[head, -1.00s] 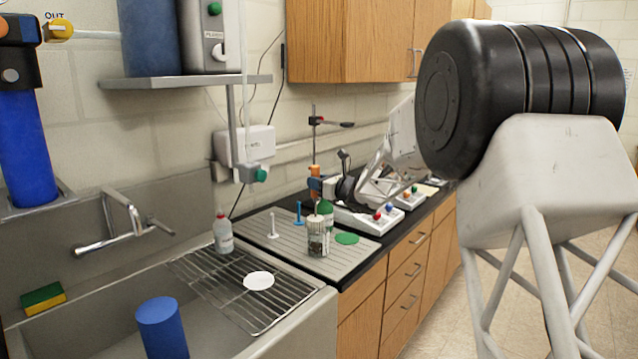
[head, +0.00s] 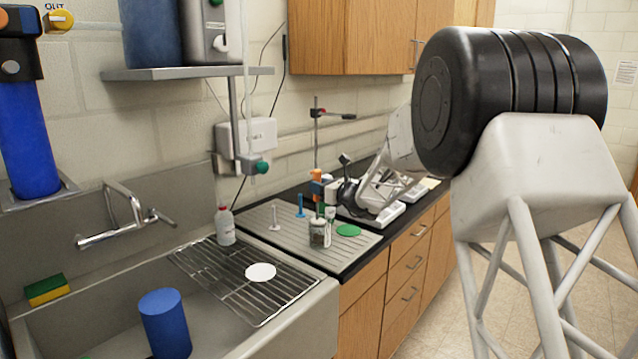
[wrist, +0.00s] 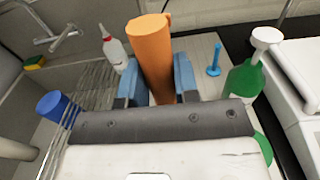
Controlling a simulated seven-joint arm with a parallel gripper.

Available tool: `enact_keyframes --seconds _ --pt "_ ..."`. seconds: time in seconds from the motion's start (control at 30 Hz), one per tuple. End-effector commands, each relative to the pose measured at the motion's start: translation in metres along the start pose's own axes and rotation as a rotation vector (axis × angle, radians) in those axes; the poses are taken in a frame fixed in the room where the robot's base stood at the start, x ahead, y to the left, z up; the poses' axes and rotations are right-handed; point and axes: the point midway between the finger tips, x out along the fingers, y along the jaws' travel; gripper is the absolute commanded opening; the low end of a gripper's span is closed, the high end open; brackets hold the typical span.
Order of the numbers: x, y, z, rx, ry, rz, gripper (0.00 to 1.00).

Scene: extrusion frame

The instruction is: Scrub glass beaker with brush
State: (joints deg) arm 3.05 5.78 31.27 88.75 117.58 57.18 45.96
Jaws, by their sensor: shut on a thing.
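My gripper (wrist: 160,85) has blue fingers closed on an orange cylinder, which looks like the brush handle (wrist: 152,50). The handle stands roughly upright between them; its bristle end is hidden. In the head view the orange handle (head: 317,186) shows small above the far part of the drain board. A glass beaker (head: 320,234) with dark marks stands upright on the board, nearer the camera than my gripper. I cannot make it out in the wrist view. The brush appears apart from the beaker, though the gap in depth is unclear.
The grooved drain board (head: 285,248) also carries a white peg (head: 275,218), a blue peg (wrist: 214,60), a green bottle (wrist: 243,80) and a green disc (head: 348,230). A wire rack (head: 215,277) with a white disc (head: 260,271) spans the sink. A squeeze bottle (head: 225,226) stands behind it.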

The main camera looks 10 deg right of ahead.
Motion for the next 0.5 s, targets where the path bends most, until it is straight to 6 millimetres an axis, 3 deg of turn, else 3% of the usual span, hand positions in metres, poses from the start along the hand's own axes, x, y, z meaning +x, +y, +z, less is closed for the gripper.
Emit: enact_keyframes --seconds 0.3,0.5 --pt "0.0 0.0 0.002 0.0 0.0 0.0 0.06" --pt "0.0 0.0 0.014 -0.001 -0.001 0.001 0.06"
